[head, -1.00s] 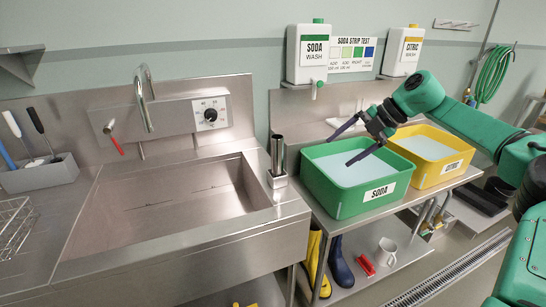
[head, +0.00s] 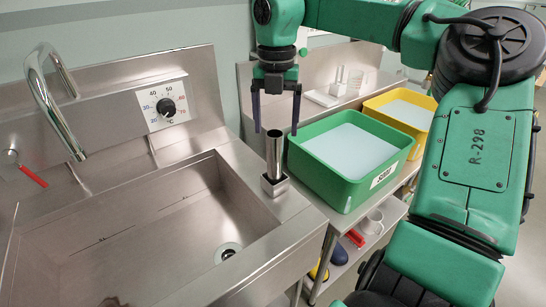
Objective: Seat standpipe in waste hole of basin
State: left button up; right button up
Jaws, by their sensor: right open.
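The standpipe (head: 273,153) is a shiny steel tube standing upright in a small square holder (head: 274,184) on the right rim of the basin (head: 165,238). The waste hole (head: 228,252) shows as a round drain in the basin floor at its near right. My right gripper (head: 276,131) points down above the standpipe, its two dark fingers open on either side of the tube's top. I cannot tell whether the fingers touch it. My left gripper is not in view.
A green soda tub (head: 348,190) stands close to the right of the standpipe, with a yellow tub (head: 425,110) beyond. A curved tap (head: 52,100) rises at the basin's back left, near a temperature dial (head: 167,108). The basin looks empty.

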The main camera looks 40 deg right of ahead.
aim_at(275, 133)
jog(key=f, duration=0.3)
jog(key=shift+w+f, duration=0.1)
jog(key=shift+w, duration=0.15)
notch_tip(275, 133, down, 5)
jog(key=shift+s+f+p, duration=0.1)
jog(key=shift+p, duration=0.75)
jog(key=shift+f, duration=0.1)
jog(key=c, duration=0.9)
grip_shut()
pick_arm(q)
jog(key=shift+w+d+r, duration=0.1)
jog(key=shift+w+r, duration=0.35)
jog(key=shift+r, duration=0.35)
